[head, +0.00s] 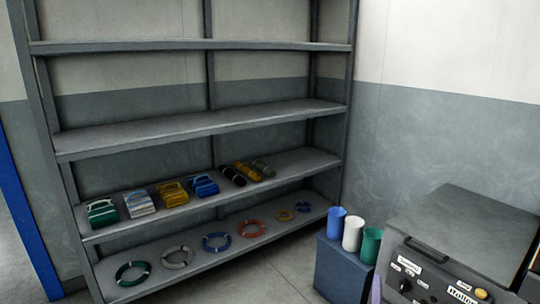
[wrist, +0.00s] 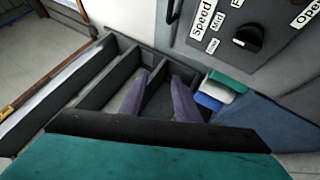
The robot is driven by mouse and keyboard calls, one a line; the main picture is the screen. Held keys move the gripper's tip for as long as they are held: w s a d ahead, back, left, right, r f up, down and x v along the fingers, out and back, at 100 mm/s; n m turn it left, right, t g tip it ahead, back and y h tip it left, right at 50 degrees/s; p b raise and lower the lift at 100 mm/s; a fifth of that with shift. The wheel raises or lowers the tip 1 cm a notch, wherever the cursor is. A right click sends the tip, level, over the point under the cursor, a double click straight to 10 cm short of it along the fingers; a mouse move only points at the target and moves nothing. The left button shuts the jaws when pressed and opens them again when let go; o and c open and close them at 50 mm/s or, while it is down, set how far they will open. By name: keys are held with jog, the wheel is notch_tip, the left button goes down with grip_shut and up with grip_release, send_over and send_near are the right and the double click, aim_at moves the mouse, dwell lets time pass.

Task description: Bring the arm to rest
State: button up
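My gripper (wrist: 160,77) shows in the wrist view as two purple fingers standing apart, with nothing between them. In the head view only a purple sliver, probably part of my gripper (head: 376,290), shows at the bottom edge, left of the grey machine. The rest of my arm is out of the head view.
The grey machine (head: 465,235) stands at right, its panel with a knob (wrist: 248,39) close to my gripper. Blue, white and green cups (head: 352,234) stand on a dark blue box (head: 340,270).

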jog(key=s+a+f+m+g+y+p, duration=0.1)
jog(key=a+f+g+y+p, duration=0.2)
jog(key=a+f+g, duration=0.35)
jog(key=s+a+f+m+g+y+p, duration=0.1)
jog(key=a+f+m+g+y+p, duration=0.15)
jog(key=a+f, duration=0.75)
jog(key=s+a+f+m+g+y+p, duration=0.25)
jog(key=s+f+g, duration=0.45)
jog(key=s+f, duration=0.5)
jog(key=s+m+g+h, duration=0.1)
jog(key=s+m+g, duration=0.9)
jog(key=s, duration=1.3)
jog(key=shift+s+m+g, duration=0.15)
jog(key=shift+m+g, duration=0.25)
jog(key=shift+m, duration=0.1)
jog(key=shift+d+f, duration=0.1)
